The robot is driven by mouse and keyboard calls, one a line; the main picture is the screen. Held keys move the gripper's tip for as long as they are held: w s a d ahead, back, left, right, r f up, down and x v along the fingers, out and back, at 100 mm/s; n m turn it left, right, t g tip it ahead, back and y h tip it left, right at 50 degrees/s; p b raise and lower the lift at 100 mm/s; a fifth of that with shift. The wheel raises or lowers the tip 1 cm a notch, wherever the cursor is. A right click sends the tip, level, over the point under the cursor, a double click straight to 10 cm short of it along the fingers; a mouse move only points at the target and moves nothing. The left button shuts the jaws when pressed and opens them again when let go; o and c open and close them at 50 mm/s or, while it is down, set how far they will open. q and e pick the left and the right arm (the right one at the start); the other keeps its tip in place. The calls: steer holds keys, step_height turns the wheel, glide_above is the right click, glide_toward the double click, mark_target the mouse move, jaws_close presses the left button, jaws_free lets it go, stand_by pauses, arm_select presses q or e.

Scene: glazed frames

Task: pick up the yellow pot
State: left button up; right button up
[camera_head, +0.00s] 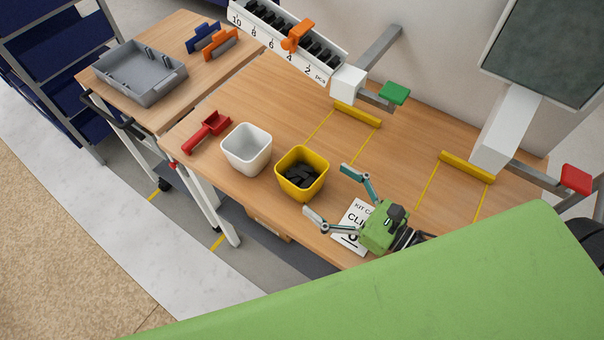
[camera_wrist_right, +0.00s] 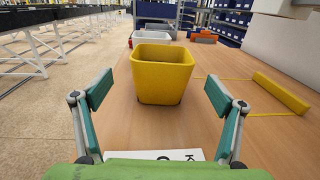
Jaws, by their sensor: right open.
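The yellow pot (camera_head: 301,176) stands upright on the wooden table, with dark pieces inside it in the head view. In the right wrist view the yellow pot (camera_wrist_right: 161,76) stands ahead, centred between the fingers and beyond their tips. My right gripper (camera_head: 328,190) is open and empty, just to the right of the pot, its fingers pointing at it without visible contact. The open fingers also show in the right wrist view (camera_wrist_right: 159,94), one on each side. My left gripper is not in view.
A white pot (camera_head: 246,150) stands close to the left of the yellow one, with a red scoop (camera_head: 208,131) beyond it. A printed card (camera_head: 352,224) lies under my right gripper. Yellow bars (camera_head: 357,115) lie further back. A grey tray (camera_head: 140,78) sits on the neighbouring table.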

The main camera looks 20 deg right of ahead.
mark_target(319, 182)
steer(key=x, duration=0.3)
steer(key=shift+w+f, duration=0.1)
steer(key=shift+w, duration=0.1)
steer(key=shift+w+a, duration=0.2)
steer(key=shift+w, duration=0.1)
steer(key=x, duration=0.3)
steer(key=shift+w+f, duration=0.1)
steer(key=shift+w, duration=0.1)
steer(key=shift+w+a, duration=0.25)
steer(key=shift+w, duration=0.05)
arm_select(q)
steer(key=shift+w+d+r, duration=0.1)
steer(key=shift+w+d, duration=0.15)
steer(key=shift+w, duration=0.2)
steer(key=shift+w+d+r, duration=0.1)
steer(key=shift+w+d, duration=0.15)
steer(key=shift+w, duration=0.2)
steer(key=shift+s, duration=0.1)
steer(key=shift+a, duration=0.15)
arm_select(e)
steer(key=c, duration=1.3)
